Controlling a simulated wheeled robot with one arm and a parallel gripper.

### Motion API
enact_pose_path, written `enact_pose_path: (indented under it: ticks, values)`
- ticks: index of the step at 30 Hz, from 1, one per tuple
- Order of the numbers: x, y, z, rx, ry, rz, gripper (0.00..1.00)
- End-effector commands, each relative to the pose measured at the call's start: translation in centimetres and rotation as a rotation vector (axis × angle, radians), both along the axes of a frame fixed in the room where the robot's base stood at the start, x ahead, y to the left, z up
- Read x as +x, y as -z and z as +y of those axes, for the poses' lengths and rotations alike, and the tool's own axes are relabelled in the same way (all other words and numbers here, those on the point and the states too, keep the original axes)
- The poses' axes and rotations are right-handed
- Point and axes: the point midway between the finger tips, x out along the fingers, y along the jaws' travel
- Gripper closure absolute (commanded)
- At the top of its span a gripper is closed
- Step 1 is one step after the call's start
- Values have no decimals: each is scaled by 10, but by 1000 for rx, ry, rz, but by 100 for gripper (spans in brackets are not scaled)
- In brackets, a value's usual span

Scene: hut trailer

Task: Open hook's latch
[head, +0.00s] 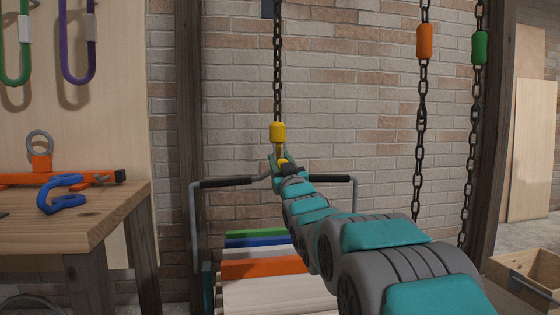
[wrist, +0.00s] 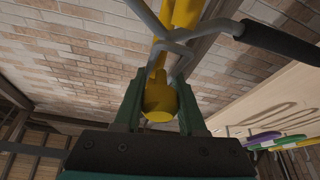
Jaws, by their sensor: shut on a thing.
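The yellow hook (head: 278,132) hangs on a dark chain in the middle of the head view. My gripper (head: 284,165) is just below it, and my arm hides much of the hook's lower part. In the wrist view, my gripper's green fingers (wrist: 162,88) are on both sides of a rounded yellow part of the hook (wrist: 159,103) and shut on it. More yellow of the hook runs upward behind the fingers. I cannot tell the latch apart from the hook body or see whether it is open.
A grey bar with black grips (head: 228,183) passes behind my gripper; its bent rods cross the hook in the wrist view (wrist: 178,48). Chains with an orange block (head: 425,41) and a green block (head: 480,48) hang right. A wooden workbench (head: 100,205) stands left. Coloured boards (head: 262,267) lie below.

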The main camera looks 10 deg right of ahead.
Motion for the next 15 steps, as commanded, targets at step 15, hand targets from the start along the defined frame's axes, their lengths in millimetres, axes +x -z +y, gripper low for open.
enact_pose_path:
  ticks: [15]
  values:
    - [0,0,0,0,0,0,100]
